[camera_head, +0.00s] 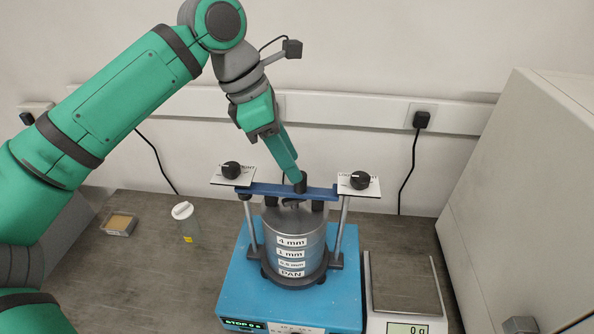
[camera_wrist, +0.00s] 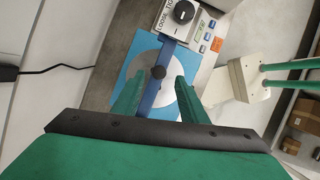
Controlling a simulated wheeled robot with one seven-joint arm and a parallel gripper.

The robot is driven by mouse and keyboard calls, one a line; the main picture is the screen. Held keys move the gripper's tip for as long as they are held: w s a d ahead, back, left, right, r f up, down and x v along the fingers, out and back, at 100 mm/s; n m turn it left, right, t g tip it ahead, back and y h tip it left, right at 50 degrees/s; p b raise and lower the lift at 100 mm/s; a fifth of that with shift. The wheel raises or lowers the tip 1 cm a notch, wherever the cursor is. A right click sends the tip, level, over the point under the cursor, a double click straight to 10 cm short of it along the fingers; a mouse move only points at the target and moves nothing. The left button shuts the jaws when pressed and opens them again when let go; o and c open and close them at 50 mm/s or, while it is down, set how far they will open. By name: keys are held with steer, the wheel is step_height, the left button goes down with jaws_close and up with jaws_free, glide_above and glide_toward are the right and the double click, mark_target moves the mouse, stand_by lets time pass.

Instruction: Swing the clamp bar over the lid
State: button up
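The blue clamp bar (camera_head: 266,189) spans the sieve stack (camera_head: 291,240) from the left post to the right post. In the wrist view the bar (camera_wrist: 168,52) crosses above the pale round lid (camera_wrist: 184,100). A black upright knob (camera_head: 300,183) stands on the bar; it also shows in the wrist view (camera_wrist: 158,72). My gripper (camera_head: 292,176) is at this knob. In the wrist view the gripper (camera_wrist: 161,74) is open, its green fingers on either side of the knob with gaps visible. Most of the lid is hidden in the head view.
Black dials (camera_head: 231,170) and (camera_head: 361,180) on white label plates sit at the bar's two ends. The stack stands on a blue shaker (camera_head: 233,286). A scale (camera_head: 405,283) is at right, a white-capped bottle (camera_head: 186,222) and small tray (camera_head: 119,224) at left.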

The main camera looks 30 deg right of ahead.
steer(key=shift+v, duration=2.65)
